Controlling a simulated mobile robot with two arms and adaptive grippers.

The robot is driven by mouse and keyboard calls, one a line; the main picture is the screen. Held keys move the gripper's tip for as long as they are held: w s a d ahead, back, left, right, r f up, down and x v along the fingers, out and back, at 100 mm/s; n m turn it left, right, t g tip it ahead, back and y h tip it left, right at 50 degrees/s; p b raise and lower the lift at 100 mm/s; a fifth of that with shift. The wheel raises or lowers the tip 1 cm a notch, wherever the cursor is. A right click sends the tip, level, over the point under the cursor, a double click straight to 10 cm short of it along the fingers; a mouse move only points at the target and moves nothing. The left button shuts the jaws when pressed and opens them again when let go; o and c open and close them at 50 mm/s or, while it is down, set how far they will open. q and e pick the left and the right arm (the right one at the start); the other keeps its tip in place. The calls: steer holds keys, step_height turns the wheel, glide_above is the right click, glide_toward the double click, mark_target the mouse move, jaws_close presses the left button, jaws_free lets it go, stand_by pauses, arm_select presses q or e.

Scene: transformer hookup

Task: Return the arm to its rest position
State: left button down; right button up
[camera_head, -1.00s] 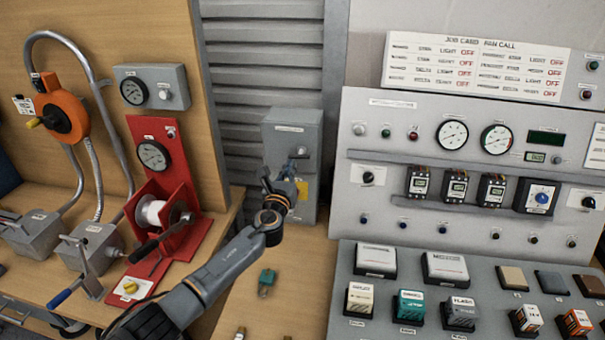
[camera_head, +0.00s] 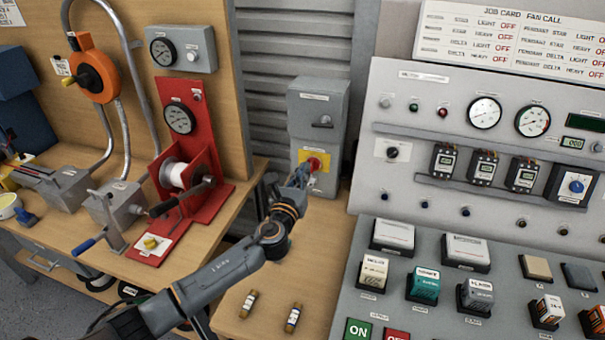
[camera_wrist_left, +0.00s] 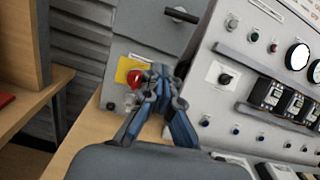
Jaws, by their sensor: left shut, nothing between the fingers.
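My left arm reaches in from the bottom of the head view. Its left gripper (camera_head: 300,176) is shut and empty, in front of the lower part of a grey wall box (camera_head: 317,108). The box has a black handle, a yellow plate and a red knob (camera_head: 317,163). I cannot tell whether the fingertips touch the box. My right gripper is not in view.
A sloped grey control panel (camera_head: 400,110) with gauges and relays stands right. A red winch stand (camera_head: 205,120) and grey clamp boxes (camera_head: 118,205) are left. Two small fuses (camera_head: 292,318) lie on the wooden bench (camera_head: 325,235). A gap separates the two benches.

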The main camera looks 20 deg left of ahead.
arm_select(q)
steer(key=shift+s, duration=0.25)
steer(key=shift+a, duration=0.1)
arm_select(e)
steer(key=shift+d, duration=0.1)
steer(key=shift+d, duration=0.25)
